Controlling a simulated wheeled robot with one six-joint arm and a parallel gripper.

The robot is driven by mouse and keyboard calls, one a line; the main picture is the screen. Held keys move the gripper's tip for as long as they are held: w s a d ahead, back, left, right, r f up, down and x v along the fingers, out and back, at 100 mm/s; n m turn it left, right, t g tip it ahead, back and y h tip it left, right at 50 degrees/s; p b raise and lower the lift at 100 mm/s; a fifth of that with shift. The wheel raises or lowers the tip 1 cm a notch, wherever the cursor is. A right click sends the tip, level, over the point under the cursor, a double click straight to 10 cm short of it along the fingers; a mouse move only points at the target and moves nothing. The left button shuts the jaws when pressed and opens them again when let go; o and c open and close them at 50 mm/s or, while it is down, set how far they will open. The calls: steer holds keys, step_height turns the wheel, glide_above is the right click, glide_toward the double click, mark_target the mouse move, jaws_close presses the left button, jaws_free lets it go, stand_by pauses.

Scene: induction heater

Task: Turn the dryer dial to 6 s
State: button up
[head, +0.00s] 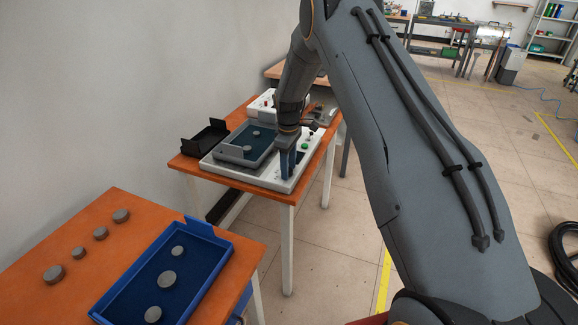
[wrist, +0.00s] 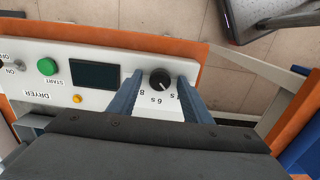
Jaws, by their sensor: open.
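The dryer dial is a round black knob (wrist: 160,78) on the white dryer panel (wrist: 117,99) in the wrist view. Labels in upside-down print sit around its lower side; "8" and "6 s" are legible, another is partly covered by a finger. A small pale pointer mark seems to lie at the knob's lower right edge; its exact setting is unclear. My gripper (wrist: 161,76) is open, with one blue finger on each side of the dial. I cannot tell whether the fingers touch it. In the head view my gripper (head: 288,163) is over the dryer's near right part.
A dark display (wrist: 94,74), green START button (wrist: 47,66) and small yellow light (wrist: 77,99) lie left of the dial. In the head view a blue-grey tray (head: 232,157) sits on the dryer. A blue tray (head: 128,298) with grey discs is on the near table.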

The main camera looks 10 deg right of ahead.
steer(key=c, duration=1.1)
steer(key=shift+o, duration=0.2)
steer(key=m+b, duration=0.2)
steer(key=m, duration=0.2)
steer(key=shift+b, duration=0.4)
steer(key=m+b, duration=0.1)
steer(key=m, duration=0.3)
steer(key=shift+m+b, duration=0.3)
